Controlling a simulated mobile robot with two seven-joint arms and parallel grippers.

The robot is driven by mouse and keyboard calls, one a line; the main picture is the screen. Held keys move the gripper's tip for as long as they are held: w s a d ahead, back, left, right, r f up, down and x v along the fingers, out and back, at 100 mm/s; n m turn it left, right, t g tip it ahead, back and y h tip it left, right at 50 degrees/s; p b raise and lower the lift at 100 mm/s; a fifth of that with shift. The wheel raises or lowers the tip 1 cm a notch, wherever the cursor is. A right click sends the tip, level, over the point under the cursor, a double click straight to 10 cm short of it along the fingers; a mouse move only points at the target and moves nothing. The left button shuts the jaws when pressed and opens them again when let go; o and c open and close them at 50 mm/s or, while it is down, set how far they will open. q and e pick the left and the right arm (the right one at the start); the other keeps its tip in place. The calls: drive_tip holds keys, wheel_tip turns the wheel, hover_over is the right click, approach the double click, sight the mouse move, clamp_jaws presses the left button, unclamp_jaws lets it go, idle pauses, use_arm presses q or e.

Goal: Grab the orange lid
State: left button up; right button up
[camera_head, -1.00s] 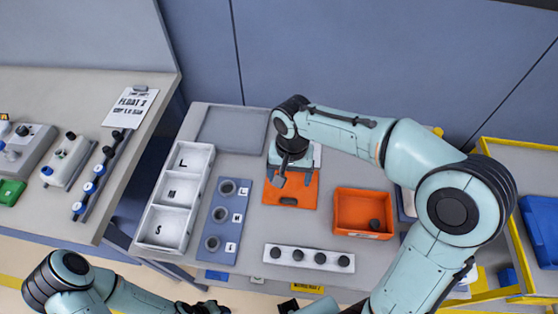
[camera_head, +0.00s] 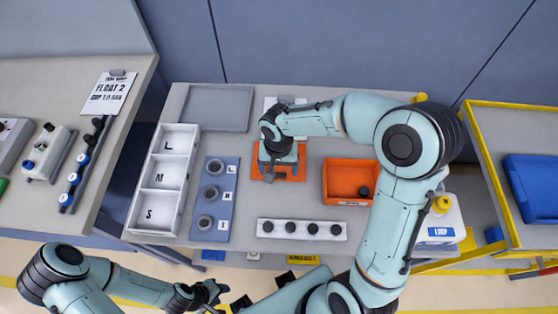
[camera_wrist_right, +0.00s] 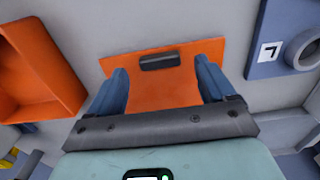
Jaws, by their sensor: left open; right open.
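The orange lid (camera_head: 257,172) is a flat plate with a dark handle, lying on the grey table in the head view. My right gripper (camera_head: 272,172) is over it and hides much of it. In the right wrist view the lid (camera_wrist_right: 150,92) lies between the two blue fingers of my right gripper (camera_wrist_right: 160,85), with its dark handle (camera_wrist_right: 160,62) just beyond the fingertips. The right gripper is open; I cannot tell whether it touches the lid. My left gripper (camera_head: 212,292) is open at the bottom of the head view, away from the lid.
An orange bin (camera_head: 340,197) with a dark item stands right of the lid. A white strip (camera_head: 300,238) with several black knobs lies in front. A blue plate (camera_head: 209,228) with three rings and a white tray (camera_head: 178,129) stand left. A yellow-capped container (camera_head: 438,232) is at right.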

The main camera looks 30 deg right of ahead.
drive_tip(key=shift+f, duration=0.9)
drive_tip(key=c, duration=1.2)
drive_tip(key=shift+o, duration=0.2)
drive_tip(key=shift+r, duration=0.1)
